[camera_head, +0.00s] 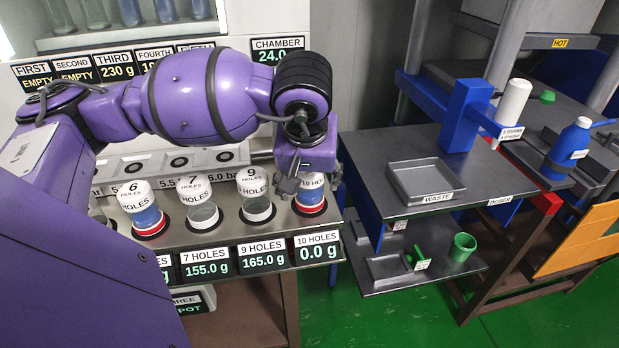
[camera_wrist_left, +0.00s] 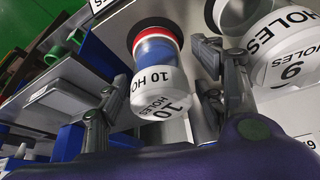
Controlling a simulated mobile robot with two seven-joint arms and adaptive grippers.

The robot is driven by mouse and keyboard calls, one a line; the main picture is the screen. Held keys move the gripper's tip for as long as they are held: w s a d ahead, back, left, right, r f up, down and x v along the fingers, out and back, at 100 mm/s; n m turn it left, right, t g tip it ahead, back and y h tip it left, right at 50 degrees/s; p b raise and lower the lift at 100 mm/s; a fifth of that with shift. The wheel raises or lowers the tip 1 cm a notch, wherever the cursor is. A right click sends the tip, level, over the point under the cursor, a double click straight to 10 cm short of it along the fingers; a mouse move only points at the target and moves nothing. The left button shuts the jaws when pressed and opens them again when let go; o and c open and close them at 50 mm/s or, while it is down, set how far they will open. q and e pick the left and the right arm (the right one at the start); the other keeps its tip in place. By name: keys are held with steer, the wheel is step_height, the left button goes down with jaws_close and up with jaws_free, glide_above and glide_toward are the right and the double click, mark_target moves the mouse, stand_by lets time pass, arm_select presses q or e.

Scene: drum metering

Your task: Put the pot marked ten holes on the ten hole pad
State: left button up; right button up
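The pot marked 10 holes (camera_head: 311,190) has a white lettered cap, blue contents and a red band at its base. It stands in the black ring of the ten hole pad, at the right end of the metal bench; the pad's display (camera_head: 318,249) reads 0.0 g. It also shows in the left wrist view (camera_wrist_left: 156,75). My left gripper (camera_head: 303,186) is at this pot from above. In the wrist view its fingers (camera_wrist_left: 160,95) are either side of the pot, with gaps visible, so it looks open. My right gripper is not in view.
Pots marked 6 (camera_head: 139,208), 7 (camera_head: 200,205) and 9 holes (camera_head: 256,200) stand in a row to the left; the 9 pot is close beside my gripper. A waste tray (camera_head: 424,180), green cup (camera_head: 463,247) and blue bottle (camera_head: 570,145) are to the right.

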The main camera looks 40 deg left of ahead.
arm_select(q)
steer(key=shift+r, duration=0.25)
steer(key=v, duration=1.1)
steer(key=shift+s+r+p, duration=0.15)
steer(key=shift+r+p, duration=0.25)
steer(key=shift+p, duration=0.05)
